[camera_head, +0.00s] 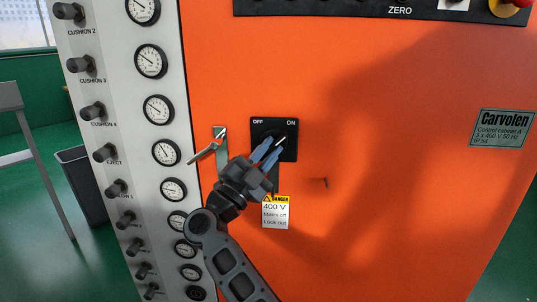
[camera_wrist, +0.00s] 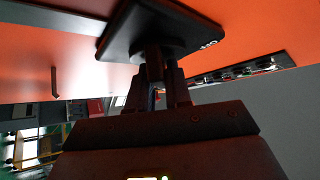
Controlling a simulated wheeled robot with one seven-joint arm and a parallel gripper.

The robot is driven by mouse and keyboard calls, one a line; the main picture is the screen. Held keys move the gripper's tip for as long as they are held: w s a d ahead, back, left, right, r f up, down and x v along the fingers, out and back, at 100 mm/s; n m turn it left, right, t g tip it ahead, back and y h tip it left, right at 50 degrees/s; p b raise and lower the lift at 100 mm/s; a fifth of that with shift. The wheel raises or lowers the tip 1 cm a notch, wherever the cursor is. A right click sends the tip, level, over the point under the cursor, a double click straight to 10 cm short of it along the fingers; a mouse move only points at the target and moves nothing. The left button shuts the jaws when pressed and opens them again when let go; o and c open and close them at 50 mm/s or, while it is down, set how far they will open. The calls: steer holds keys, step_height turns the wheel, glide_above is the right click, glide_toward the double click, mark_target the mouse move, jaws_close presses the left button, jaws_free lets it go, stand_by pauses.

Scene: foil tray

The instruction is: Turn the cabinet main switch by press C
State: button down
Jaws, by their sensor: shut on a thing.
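The main switch has a black square plate (camera_head: 291,148) marked OFF at upper left and ON at upper right, on the orange cabinet door (camera_head: 400,190). My gripper (camera_head: 269,151) reaches up to it from the lower left, with its two fingers shut on the switch knob. A pale pointer line shows beside the fingertips and slants to the upper right, toward ON. The fingers hide most of the knob. In the wrist view the knob (camera_wrist: 152,62) stands between the fingers under the dark plate (camera_wrist: 165,22).
A door handle (camera_head: 203,153) sticks out just left of my gripper. A yellow and white danger label (camera_head: 276,213) is below the switch. A grey panel of gauges (camera_head: 158,110) and black knobs stands at left. A black strip (camera_head: 340,8) runs along the top.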

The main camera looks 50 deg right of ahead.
stand_by(0.4)
steer(key=c, duration=1.1)
jaws_free()
steer(key=shift+c, duration=0.2)
steer(key=v, duration=0.7)
steer(key=shift+a+f+b, duration=0.15)
steer(key=shift+a+b, duration=0.2)
steer(key=shift+b, duration=0.1)
steer(key=s+a+f+n+t+y+p, duration=0.2)
steer(key=s+a+n+t+y, duration=0.3)
steer(key=s+n+y, duration=0.3)
steer(key=s+a+f+n+t+y+p, duration=0.2)
steer(key=s+a+n+t+y, duration=0.3)
steer(key=s, duration=1.2)
steer(key=s+a+f+n+t+y+p, duration=0.1)
steer(key=s+a+n+t+y, duration=0.3)
steer(key=s+n+y, duration=0.7)
steer(key=s+a+n+p, duration=0.1)
steer(key=s+n, duration=0.1)
steer(key=n, duration=0.3)
steer(key=shift+a+f+t+p, duration=0.3)
steer(key=shift+f+t+p, duration=0.1)
